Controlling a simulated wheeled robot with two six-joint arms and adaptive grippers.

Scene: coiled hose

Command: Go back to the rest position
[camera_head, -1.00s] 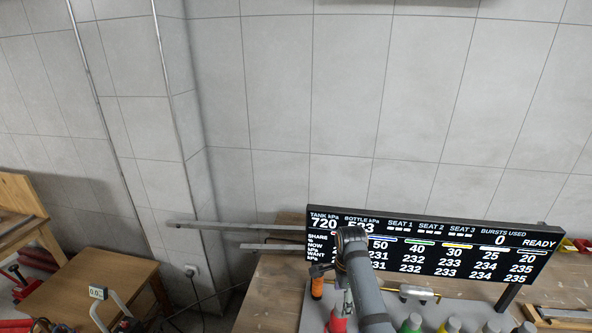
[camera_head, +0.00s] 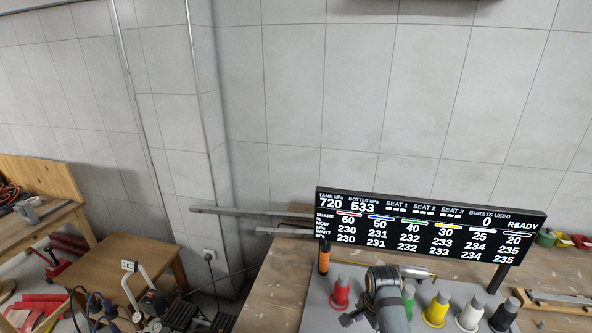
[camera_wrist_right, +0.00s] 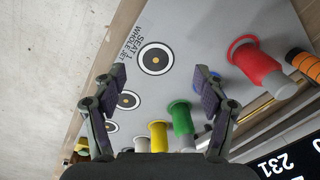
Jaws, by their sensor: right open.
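My right gripper (camera_wrist_right: 161,82) is open and empty in the right wrist view, its two padded fingers spread above a grey board (camera_wrist_right: 190,40). A green cone (camera_wrist_right: 181,120) shows between and beyond the fingers, and a red cone (camera_wrist_right: 252,62) is to the right; I see no contact with either. In the head view my arm comes up from the bottom edge among the cones, and the fingertips are not clear there.
A display panel (camera_head: 425,228) on posts stands behind the red (camera_head: 341,291), yellow (camera_head: 437,309) and other cones. An orange-gripped tool (camera_head: 324,262) stands by its left post. The wall behind is bare.

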